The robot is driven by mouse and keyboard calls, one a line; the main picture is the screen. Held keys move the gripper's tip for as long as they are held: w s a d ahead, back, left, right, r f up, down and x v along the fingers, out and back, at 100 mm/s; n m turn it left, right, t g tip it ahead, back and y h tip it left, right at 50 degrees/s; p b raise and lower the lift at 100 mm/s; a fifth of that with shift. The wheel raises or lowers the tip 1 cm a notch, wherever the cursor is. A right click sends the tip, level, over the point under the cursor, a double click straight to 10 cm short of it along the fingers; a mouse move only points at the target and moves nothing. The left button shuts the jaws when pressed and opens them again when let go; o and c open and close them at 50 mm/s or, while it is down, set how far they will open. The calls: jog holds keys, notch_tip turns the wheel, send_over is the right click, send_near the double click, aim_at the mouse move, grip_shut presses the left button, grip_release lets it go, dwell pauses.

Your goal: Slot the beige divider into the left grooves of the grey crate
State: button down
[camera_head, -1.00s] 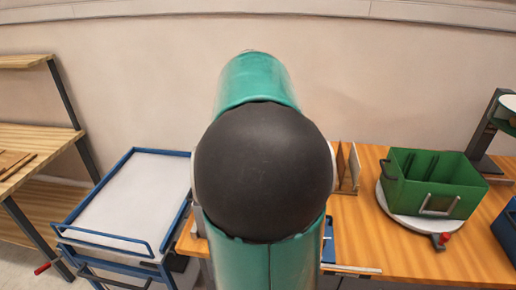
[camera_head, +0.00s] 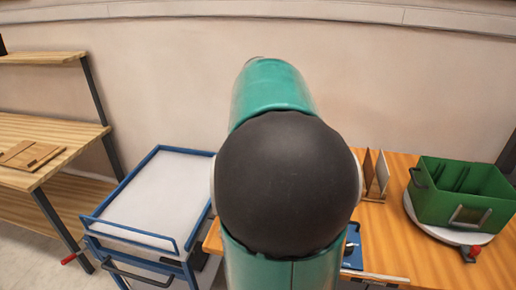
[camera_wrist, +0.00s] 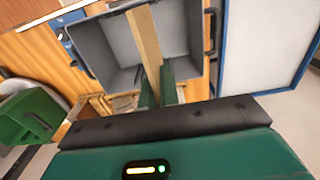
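The grey crate (camera_wrist: 183,30) shows in the wrist view with its open inside facing me; my arm hides it in the head view. The beige divider (camera_wrist: 144,36) is seen nearly edge-on as a long strip across the crate's opening. My gripper (camera_wrist: 158,86) has its two green fingers on either side of the divider's near end and appears shut on it. I cannot tell how far the divider's far end is from the crate's grooves, and the grooves themselves are not clear.
A green crate (camera_head: 460,204) stands on a white turntable (camera_head: 425,222) with a red knob. Thin panels (camera_head: 376,172) stand in a rack on the wooden table (camera_head: 385,240). A blue-framed cart (camera_head: 155,195) has a clear top. A wooden shelf (camera_head: 45,135) stands at left.

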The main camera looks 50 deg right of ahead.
jog(key=shift+f, duration=9.25)
jog(key=c, duration=1.6)
grip_release()
jog(key=shift+o, duration=0.2)
jog(key=shift+r, duration=4.5)
jog(key=shift+a, duration=0.1)
